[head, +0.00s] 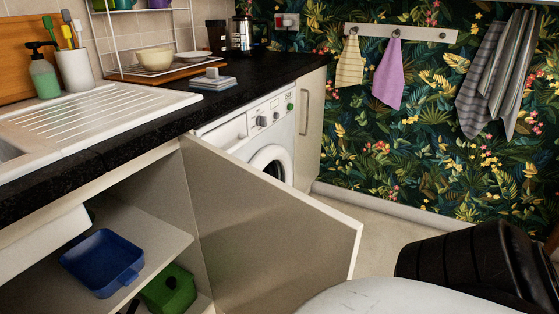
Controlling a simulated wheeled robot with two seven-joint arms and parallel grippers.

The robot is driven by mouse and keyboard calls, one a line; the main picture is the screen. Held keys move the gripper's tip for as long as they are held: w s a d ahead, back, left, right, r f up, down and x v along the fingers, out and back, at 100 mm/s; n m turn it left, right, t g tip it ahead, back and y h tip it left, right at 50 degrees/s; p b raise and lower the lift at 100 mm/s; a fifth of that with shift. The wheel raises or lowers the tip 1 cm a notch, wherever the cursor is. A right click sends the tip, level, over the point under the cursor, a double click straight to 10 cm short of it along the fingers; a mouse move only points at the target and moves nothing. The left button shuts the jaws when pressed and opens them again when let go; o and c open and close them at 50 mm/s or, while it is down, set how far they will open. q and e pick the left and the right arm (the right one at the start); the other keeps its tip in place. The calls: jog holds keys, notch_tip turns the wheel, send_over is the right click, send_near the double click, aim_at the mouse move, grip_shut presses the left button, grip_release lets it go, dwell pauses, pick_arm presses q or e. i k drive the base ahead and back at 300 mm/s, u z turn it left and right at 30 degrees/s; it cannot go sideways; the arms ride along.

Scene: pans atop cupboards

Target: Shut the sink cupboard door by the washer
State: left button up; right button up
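The sink cupboard door (262,232) stands wide open. It is a cream panel hinged beside the washer (252,135), and it swings out into the room towards the lower right. The door hides the lower part of the washer. The open cupboard shows a shelf (160,232) with a blue tub (102,262) on it and a green container (168,288) below. Neither of my grippers is in view.
The black worktop (110,145) with the white sink drainer (95,110) runs above the cupboard. A cream cabinet (311,125) stands beyond the washer. Bare floor (385,222) shows between the door and the patterned wall. A white surface and a dark ribbed shape fill the lower right.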

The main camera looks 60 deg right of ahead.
aim_at(269, 247)
jog(key=u, duration=1.7)
jog(key=k, duration=2)
jog(key=z, duration=1.7)
jog(key=i, duration=0.5)
jog(key=u, duration=1.95)
jog(key=k, duration=0.5)
jog(key=z, duration=1.85)
